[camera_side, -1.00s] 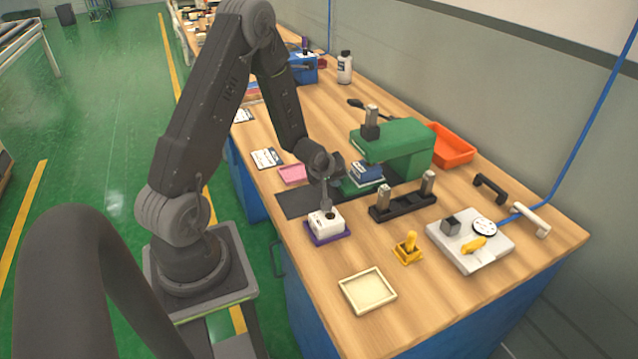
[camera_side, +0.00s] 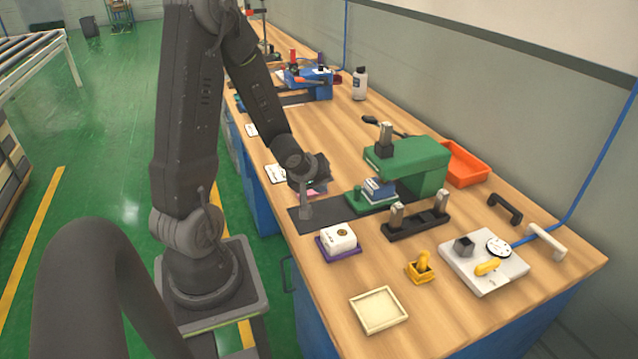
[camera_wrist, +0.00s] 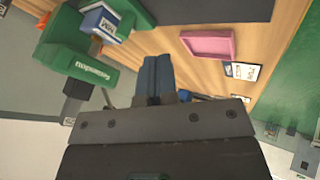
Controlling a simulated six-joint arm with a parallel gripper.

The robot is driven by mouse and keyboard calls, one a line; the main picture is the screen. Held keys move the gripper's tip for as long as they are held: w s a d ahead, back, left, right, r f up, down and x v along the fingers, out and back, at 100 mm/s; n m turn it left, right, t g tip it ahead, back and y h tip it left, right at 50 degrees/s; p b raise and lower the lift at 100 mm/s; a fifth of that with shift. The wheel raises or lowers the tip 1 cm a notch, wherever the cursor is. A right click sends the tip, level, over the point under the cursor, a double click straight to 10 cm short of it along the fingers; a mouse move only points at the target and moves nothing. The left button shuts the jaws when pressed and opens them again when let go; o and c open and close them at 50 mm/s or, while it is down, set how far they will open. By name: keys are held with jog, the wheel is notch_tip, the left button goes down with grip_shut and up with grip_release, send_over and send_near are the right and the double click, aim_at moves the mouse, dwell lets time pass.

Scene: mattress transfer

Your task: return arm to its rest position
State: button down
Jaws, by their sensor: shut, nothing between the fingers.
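My gripper (camera_side: 306,212) hangs over the dark mat at the left edge of the bench, shut with nothing held. In the wrist view its closed fingers (camera_wrist: 154,75) point away, over the wood. A white block (camera_side: 339,238) with a dark spot on top sits on a purple tray (camera_side: 324,254), in front of my gripper and apart from it. A green press (camera_side: 408,160) stands to the right with a blue-and-white block (camera_side: 379,188) on its base. A pink tray (camera_wrist: 207,45) shows in the wrist view and is mostly hidden by my gripper in the side view.
A black stand with two metal posts (camera_side: 417,222), a yellow fixture (camera_side: 420,267), a cream tray (camera_side: 378,310) and a white plate with a dial (camera_side: 484,262) stand at the front. An orange bin (camera_side: 464,165) lies along the wall. Open green floor (camera_side: 110,130) is to the left.

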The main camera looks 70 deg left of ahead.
jog(key=d+r+m, duration=0.4)
jog(key=d+r, duration=0.1)
jog(key=r, duration=0.3)
jog(key=s+d+r+m+h, duration=0.1)
jog(key=s+d+r+m, duration=0.2)
jog(key=d, duration=0.3)
jog(key=s+d+r+m+h, duration=0.1)
jog(key=s+d+r+m, duration=0.2)
jog(key=d+r+m, duration=0.1)
jog(key=s+d+r+m+g+h, duration=0.1)
jog(key=s+d+r+m, duration=0.2)
jog(key=d+r, duration=0.2)
jog(key=d, duration=0.3)
jog(key=shift+s+m, duration=0.3)
jog(key=shift+s, duration=0.1)
jog(key=shift+r, duration=0.1)
